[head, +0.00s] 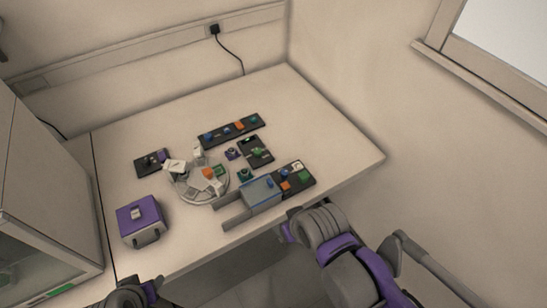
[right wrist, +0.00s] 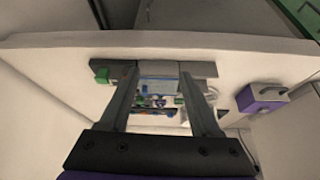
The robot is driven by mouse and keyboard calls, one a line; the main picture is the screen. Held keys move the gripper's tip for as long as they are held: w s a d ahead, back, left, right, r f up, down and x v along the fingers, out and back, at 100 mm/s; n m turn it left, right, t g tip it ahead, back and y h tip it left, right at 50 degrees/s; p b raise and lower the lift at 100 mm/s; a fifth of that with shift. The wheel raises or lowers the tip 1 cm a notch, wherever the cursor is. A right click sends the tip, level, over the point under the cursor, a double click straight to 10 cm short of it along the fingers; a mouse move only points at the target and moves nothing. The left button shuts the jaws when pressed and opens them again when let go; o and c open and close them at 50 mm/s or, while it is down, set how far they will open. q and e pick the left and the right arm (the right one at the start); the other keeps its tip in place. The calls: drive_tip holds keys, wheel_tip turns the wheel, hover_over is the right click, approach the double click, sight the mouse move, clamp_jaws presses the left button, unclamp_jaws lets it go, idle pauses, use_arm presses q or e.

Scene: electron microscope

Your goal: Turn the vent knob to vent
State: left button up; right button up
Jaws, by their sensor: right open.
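Several dark panels with coloured knobs lie on the table; I cannot read their labels or tell which knob is the vent knob. A long panel (head: 230,132) lies at the back, a smaller panel (head: 255,151) in the middle, and a front panel (head: 299,179) carries blue, orange, green and white parts. A small panel (head: 151,162) lies at the left. In the right wrist view, my right gripper (right wrist: 159,73) is open and empty, with a grey-blue box between its fingers in the picture. My left gripper (head: 142,290) is low at the bottom edge, its fingers unclear.
The grey-blue box (head: 262,194) with two grey bars stands near the front edge. A round tray (head: 199,196) with small items lies left of it, and a purple box (head: 140,218) farther left. The table's back right is clear. A wall rises at the right.

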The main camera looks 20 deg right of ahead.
drive_tip(key=w+d+m, duration=0.2)
drive_tip(key=w, duration=0.1)
drive_tip(key=m+g+b, duration=0.4)
drive_tip(key=m+g, duration=0.1)
drive_tip(key=m, duration=1.3)
hover_over(285, 172)
drive_tip(key=f, duration=0.1)
use_arm(q)
drive_tip(key=f, duration=0.2)
drive_tip(key=s+f, duration=0.1)
drive_tip(key=f, duration=0.2)
drive_tip(key=shift+d, duration=0.1)
use_arm(e)
wheel_tip(285, 172, down, 10)
drive_tip(key=shift+w+f, duration=0.1)
drive_tip(key=shift+c, duration=0.3)
clamp_jaws()
